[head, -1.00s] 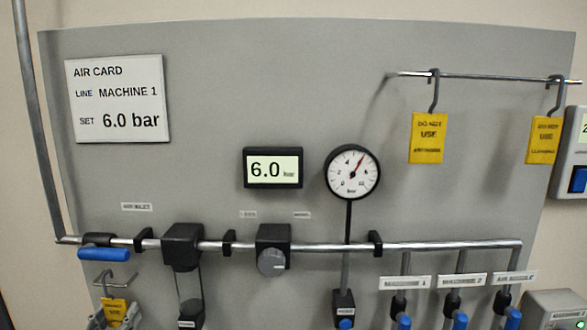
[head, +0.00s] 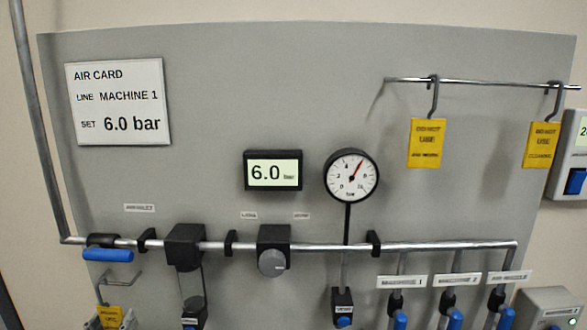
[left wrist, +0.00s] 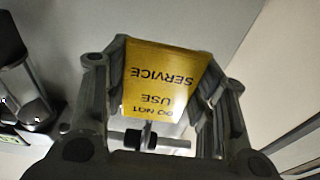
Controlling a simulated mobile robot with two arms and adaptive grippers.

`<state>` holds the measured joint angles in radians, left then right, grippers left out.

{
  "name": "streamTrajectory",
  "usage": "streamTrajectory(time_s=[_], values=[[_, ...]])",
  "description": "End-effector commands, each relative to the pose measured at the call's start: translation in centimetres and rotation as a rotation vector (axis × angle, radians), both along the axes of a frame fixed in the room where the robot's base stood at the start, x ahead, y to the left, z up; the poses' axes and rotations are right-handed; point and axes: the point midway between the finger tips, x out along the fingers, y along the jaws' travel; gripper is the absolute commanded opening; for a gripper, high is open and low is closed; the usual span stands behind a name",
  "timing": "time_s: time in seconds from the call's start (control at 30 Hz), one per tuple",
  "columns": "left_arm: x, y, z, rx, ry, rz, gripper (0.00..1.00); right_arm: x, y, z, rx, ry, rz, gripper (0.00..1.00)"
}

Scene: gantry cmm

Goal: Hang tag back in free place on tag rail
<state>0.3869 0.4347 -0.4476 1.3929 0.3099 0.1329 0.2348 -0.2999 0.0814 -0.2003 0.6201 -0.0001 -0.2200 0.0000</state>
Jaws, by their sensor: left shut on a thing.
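My left gripper (head: 112,322) is at the bottom left of the head view, below the blue valve handle, shut on a yellow tag (head: 111,314). In the left wrist view the tag (left wrist: 165,80) sits between the two fingers and reads "DO NOT USE SERVICE" upside down. A thin bent metal piece shows above the tag in the head view; I cannot tell whether the tag's hook still rests on it. The tag rail (head: 470,82) is at the upper right, with two yellow tags hanging (head: 427,142) (head: 543,145). Bare rail lies between them. My right gripper is not in view.
A pipe (head: 330,246) with valves and a regulator (head: 273,250) crosses the grey board. A round gauge (head: 351,177) and a display (head: 273,171) stand out above it. A grey box with a blue switch (head: 575,182) is right of the rail. The upper middle board is clear.

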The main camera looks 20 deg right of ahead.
Motion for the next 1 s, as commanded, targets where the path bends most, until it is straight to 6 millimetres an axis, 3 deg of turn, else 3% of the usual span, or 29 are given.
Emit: streamTrajectory(time_s=[1.0], values=[[-6.1, 2.2, 0.1, 0.001, -0.001, 0.000, 0.37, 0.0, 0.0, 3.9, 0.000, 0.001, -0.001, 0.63]])
